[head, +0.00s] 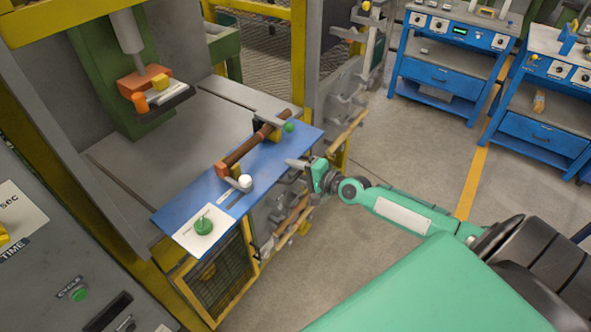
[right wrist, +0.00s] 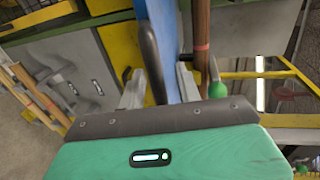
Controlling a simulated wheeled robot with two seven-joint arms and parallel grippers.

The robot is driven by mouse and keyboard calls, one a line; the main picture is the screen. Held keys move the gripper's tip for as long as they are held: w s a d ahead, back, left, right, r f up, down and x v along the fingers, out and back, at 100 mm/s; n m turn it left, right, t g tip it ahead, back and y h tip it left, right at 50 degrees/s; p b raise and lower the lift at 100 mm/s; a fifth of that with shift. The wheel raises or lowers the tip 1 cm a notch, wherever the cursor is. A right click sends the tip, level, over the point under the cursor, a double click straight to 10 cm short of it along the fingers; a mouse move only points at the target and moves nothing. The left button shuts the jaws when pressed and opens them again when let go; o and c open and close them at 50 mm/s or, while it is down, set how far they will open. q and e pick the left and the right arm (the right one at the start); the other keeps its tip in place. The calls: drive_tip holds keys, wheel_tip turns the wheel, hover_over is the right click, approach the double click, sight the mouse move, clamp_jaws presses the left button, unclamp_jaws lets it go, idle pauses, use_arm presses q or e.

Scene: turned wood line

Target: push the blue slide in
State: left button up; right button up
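The blue slide (head: 272,167) is a flat blue plate standing out at the front of the grey machine. A turned brown wooden piece (head: 243,150) lies along it between holders, with a green knob (head: 289,127) at its far end. My right gripper (head: 293,162) is just outside the slide's right edge in the head view. In the right wrist view its two grey fingers (right wrist: 160,88) are apart, with the blue slide (right wrist: 168,42) and a dark bar (right wrist: 149,52) showing between or beyond them. I cannot tell whether they touch. My left gripper is not in view.
A white knob (head: 246,181) and a green button (head: 204,226) on a white plate sit on the slide's near part. A yellow machine frame (head: 298,50) stands behind. Blue workbenches (head: 440,75) stand at the back right. The floor between is clear.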

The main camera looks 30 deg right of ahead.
clamp_jaws()
drive_tip(key=shift+w+r, duration=0.1)
